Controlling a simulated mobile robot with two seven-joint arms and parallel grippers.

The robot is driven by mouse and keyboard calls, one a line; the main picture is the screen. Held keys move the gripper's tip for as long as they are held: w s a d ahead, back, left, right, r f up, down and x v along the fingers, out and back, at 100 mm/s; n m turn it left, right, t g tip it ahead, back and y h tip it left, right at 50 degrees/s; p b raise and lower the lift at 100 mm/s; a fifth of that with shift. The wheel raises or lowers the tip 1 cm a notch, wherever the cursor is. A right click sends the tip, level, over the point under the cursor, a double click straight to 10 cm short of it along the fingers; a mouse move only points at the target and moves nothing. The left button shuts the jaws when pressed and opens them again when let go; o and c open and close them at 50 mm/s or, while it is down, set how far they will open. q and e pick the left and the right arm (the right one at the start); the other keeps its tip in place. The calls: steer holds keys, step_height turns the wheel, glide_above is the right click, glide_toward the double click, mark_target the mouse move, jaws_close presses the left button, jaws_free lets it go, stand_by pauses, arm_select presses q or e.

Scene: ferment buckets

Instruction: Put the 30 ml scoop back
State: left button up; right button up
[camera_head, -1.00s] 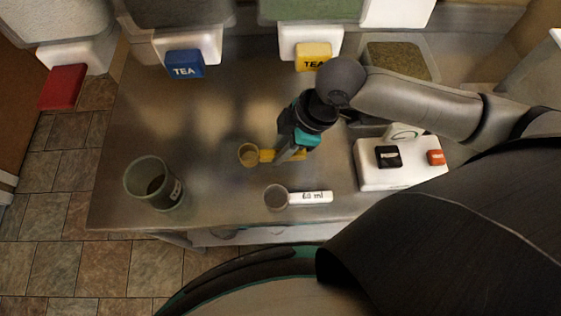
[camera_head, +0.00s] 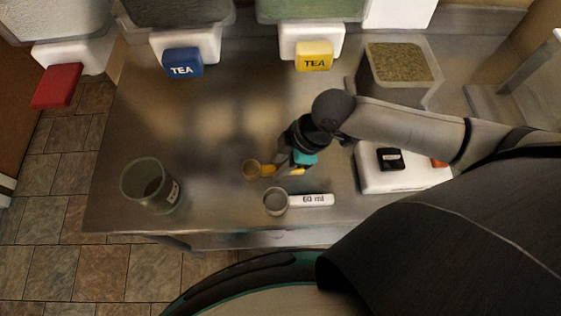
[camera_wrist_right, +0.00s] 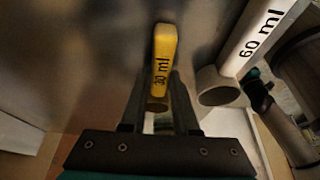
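The 30 ml scoop (camera_head: 252,170) is yellow, with its bowl toward the left in the head view. Its handle, marked 30 ml, shows in the right wrist view (camera_wrist_right: 164,55). My right gripper (camera_head: 283,166) is shut on this handle, with a finger on each side of it in the wrist view (camera_wrist_right: 161,78). I cannot tell how far the scoop is above the steel table. The 60 ml scoop (camera_head: 311,200), with a white handle and grey bowl, lies just in front of it, apart from it. My left gripper is not in view.
A greenish cup (camera_head: 146,186) stands at the table's left front. A white block with a black label (camera_head: 390,158) and a tub of green-brown grains (camera_head: 400,62) are on the right. The table's left middle is clear.

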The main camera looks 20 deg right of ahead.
steer(key=o, duration=0.4)
steer(key=shift+r, duration=0.15)
steer(key=p+v, duration=0.2)
steer(key=v, duration=1)
